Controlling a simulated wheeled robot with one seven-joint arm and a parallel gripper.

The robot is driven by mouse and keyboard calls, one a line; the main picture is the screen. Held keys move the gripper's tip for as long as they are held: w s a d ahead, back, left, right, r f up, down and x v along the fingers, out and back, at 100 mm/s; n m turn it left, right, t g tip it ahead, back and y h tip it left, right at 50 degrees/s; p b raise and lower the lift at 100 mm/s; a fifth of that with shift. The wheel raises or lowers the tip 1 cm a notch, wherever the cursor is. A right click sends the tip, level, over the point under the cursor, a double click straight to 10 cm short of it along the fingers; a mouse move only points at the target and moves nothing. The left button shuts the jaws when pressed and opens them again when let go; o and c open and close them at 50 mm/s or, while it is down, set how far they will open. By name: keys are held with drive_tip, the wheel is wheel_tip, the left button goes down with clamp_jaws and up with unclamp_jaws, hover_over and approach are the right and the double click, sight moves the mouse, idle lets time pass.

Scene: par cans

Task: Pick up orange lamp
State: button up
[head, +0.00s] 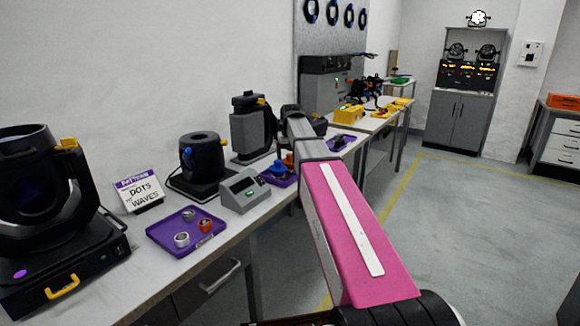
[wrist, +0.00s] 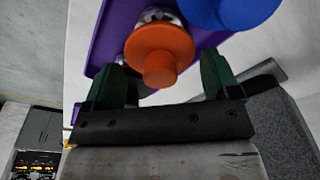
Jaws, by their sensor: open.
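The orange lamp (wrist: 160,50) fills the upper middle of the wrist view, with a round orange body and a smaller knob toward me. Part of it shows in the head view (head: 288,160) beside the arm. It is over a purple tray (wrist: 112,30). A blue lamp (wrist: 228,10) is close on its right in the wrist view. My gripper (wrist: 161,64) is open and empty, its two dark green fingers to the left and right of the orange lamp. I cannot tell how far they reach around it. My arm hides the gripper in the head view.
The bench also holds a grey control box (head: 244,191), a black round fixture (head: 199,160), a purple tray of rings (head: 170,238) and a sign (head: 140,191). A tall dark fixture (head: 250,125) stands behind the lamps. The floor at right is clear.

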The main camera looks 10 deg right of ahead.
drive_tip(key=shift+f, duration=0.55)
drive_tip(key=shift+c, duration=0.3)
drive_tip(key=c, duration=0.6)
drive_tip(key=shift+r, duration=0.15)
wheel_tip(320, 180, up, 10)
drive_tip(key=shift+f, duration=0.1)
